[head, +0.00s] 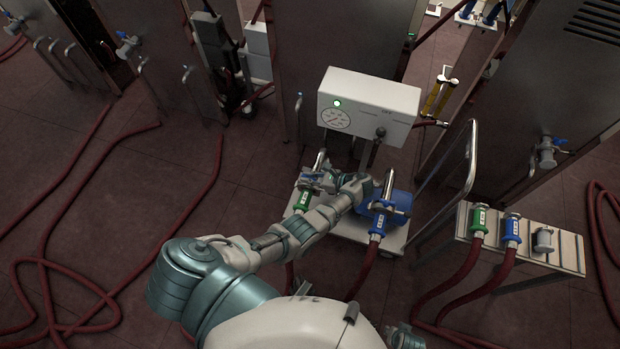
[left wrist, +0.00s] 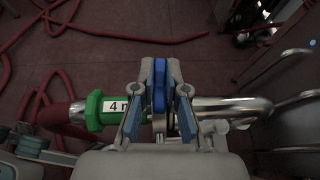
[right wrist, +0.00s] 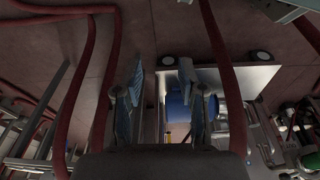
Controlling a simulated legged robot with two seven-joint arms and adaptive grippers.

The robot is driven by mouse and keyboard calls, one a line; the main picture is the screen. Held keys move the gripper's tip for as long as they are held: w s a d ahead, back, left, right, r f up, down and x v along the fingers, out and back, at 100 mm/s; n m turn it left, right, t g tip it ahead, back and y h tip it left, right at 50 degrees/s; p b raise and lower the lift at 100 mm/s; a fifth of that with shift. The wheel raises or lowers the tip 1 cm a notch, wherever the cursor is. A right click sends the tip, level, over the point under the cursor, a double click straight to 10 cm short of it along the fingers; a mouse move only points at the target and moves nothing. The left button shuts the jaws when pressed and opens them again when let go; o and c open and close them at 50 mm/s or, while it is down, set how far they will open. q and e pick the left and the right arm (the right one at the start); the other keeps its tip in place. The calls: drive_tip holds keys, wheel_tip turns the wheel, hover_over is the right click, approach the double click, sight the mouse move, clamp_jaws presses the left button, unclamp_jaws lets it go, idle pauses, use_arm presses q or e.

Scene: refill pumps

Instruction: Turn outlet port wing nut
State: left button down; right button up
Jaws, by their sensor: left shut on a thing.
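A blue wing nut (left wrist: 159,85) stands upright on the steel pipe fitting (left wrist: 225,108) beside a green hose coupling (left wrist: 95,110) with a white label. My left gripper (left wrist: 160,95) is shut on this wing nut, with one finger on each side. In the head view my left gripper (head: 316,182) reaches the port at the left of the pump cart, by the green coupling (head: 303,201). A second port on the cart's right has a blue coupling (head: 378,222). My right gripper (right wrist: 160,95) is open and empty, with its fingers apart, low and away from the ports.
The pump cart (head: 345,232) carries a control box (head: 368,105) with a gauge and lit green lamp, and a blue motor (head: 398,200). A rack (head: 565,250) with couplings stands at right. Red hoses (head: 85,190) lie across the floor; metal cabinets surround the cart.

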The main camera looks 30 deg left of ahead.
use_arm(q)
drive_tip(key=shift+f+n+g+b, duration=0.1)
drive_tip(key=shift+n+g+b, duration=0.2)
drive_tip(key=shift+n+g, duration=0.1)
use_arm(e)
drive_tip(key=shift+w+r, duration=0.1)
drive_tip(key=shift+r, duration=1.05)
use_arm(q)
drive_tip(key=c, duration=1.2)
unclamp_jaws()
use_arm(e)
drive_tip(key=shift+w, duration=0.1)
use_arm(q)
drive_tip(key=v, duration=0.7)
drive_tip(key=shift+w+d, duration=0.2)
drive_tip(key=shift+d, duration=0.1)
